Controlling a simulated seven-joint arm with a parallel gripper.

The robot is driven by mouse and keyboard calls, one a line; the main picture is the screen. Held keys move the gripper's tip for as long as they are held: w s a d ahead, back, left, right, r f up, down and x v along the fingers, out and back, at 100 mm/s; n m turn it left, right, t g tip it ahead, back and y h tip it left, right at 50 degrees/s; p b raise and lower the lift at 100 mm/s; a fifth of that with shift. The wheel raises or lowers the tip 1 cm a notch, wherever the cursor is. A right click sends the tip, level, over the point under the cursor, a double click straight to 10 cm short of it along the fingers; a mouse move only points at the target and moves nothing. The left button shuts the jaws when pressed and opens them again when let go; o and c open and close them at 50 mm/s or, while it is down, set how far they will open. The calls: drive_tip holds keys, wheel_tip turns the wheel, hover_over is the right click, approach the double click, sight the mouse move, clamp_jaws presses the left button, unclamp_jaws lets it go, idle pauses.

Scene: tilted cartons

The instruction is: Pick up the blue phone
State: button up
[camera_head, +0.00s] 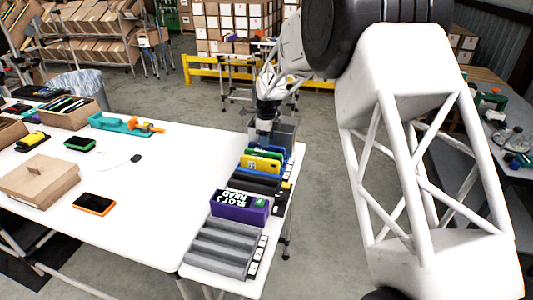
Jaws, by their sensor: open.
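A blue, flat item (283,158) that may be the blue phone stands in the dark slotted rack on the right part of the white table. It is mostly hidden between a green item (266,152) and a yellow item (260,164). My gripper (264,136) points down over the far end of this rack, just behind the green item. It is open, and I see nothing held in it. Its fingertips are small and partly hidden, so I cannot tell whether they touch anything.
An orange-edged phone (94,204), a green-edged phone (80,143) and a cardboard box (40,181) lie on the left. The table's middle (165,185) is mostly clear.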

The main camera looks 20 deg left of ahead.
drive_tip(key=shift+f, duration=1.45)
clamp_jaws()
